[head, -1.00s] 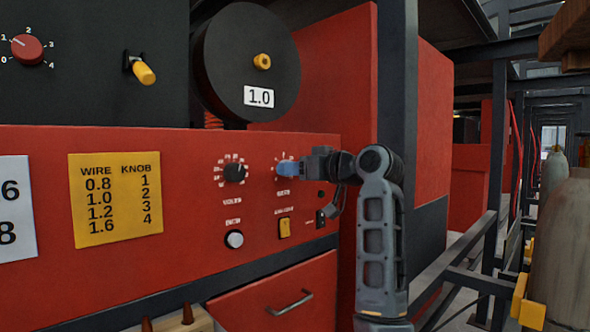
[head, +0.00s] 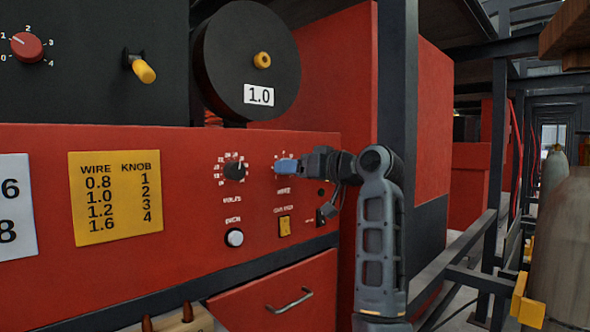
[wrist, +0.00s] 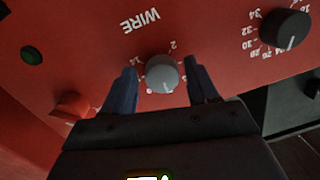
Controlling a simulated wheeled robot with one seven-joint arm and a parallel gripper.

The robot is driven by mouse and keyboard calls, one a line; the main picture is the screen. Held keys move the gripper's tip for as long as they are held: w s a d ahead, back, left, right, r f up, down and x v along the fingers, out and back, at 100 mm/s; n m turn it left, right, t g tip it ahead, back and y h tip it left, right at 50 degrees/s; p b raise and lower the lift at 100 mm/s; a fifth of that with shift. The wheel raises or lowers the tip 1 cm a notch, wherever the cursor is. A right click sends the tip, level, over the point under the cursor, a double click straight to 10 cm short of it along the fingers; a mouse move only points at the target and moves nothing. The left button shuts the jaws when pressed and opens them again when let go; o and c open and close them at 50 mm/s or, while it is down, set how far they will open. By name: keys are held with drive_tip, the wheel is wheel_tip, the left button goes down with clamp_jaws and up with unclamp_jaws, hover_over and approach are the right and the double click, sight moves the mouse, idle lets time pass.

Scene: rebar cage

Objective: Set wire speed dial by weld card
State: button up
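The grey wire dial (wrist: 162,73) sits on the red panel beside the label "WIRE" in the wrist view, with a white number scale around it. My gripper (wrist: 162,88) is open, its two blue fingers on either side of the dial with a gap to each side. In the head view my gripper (head: 286,165) is at the panel's right part and hides most of that dial. The yellow weld card (head: 115,199) pairs wire 0.8, 1.0, 1.2, 1.6 with knob 1, 2, 3, 4. The black wire spool (head: 225,60) bears a label reading 1.0.
A black volts knob (head: 235,171) is left of the wire dial; it also shows in the wrist view (wrist: 285,29). A red knob (head: 27,47) and a yellow lever (head: 143,69) are upper left.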

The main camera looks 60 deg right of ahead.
drive_tip(key=shift+o, duration=0.5)
drive_tip(key=shift+r, duration=0.1)
drive_tip(key=shift+s, duration=0.15)
drive_tip(key=s+a+b, duration=0.1)
drive_tip(key=s+b, duration=0.1)
drive_tip(key=s, duration=0.5)
drive_tip(key=shift+s+a+r, duration=0.2)
drive_tip(key=shift+a+r, duration=0.05)
drive_tip(key=shift+r, duration=0.05)
